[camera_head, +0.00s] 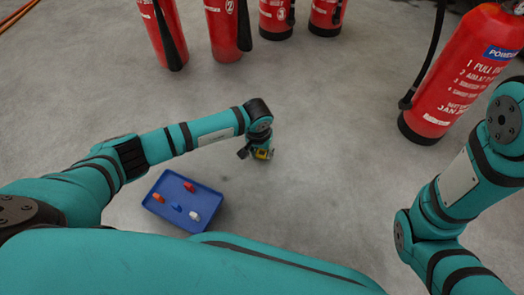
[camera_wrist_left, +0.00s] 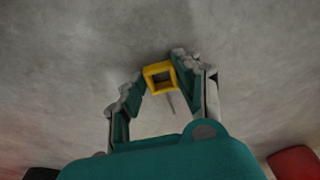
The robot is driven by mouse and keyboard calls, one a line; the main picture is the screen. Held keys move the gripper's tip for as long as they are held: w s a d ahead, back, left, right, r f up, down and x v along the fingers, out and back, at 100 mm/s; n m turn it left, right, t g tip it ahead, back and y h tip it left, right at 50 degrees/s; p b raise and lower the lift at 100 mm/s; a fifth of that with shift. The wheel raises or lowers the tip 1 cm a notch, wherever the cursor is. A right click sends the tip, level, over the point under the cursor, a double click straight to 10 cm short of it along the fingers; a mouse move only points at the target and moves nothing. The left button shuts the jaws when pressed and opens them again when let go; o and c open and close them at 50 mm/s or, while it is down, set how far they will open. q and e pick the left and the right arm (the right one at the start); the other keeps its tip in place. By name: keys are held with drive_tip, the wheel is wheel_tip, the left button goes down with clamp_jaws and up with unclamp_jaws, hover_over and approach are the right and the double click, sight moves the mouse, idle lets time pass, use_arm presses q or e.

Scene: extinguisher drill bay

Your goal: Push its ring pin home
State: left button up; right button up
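A yellow square ring pin (camera_wrist_left: 159,75) is between the fingertips of my left gripper (camera_wrist_left: 161,77) in the left wrist view. Both finger pads touch or nearly touch its sides, and a thin grey shaft points away from the ring. In the head view the yellow ring (camera_head: 262,154) shows at the tip of my left gripper (camera_head: 258,152), out over the bare floor. A large red extinguisher (camera_head: 465,75) stands at the right, apart from the left gripper. Its top and pin hole are out of view. My right arm shows at the right edge, but its gripper is out of frame.
A blue tray (camera_head: 158,210) lies on the floor left of the left gripper, with red, orange, blue and white small pieces in it. Several red extinguishers (camera_head: 228,30) stand along the back. The floor between is clear.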

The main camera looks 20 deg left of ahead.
use_arm(q)
clamp_jaws()
drive_tip(key=shift+r+p, duration=1.2)
drive_tip(key=shift+r, duration=0.3)
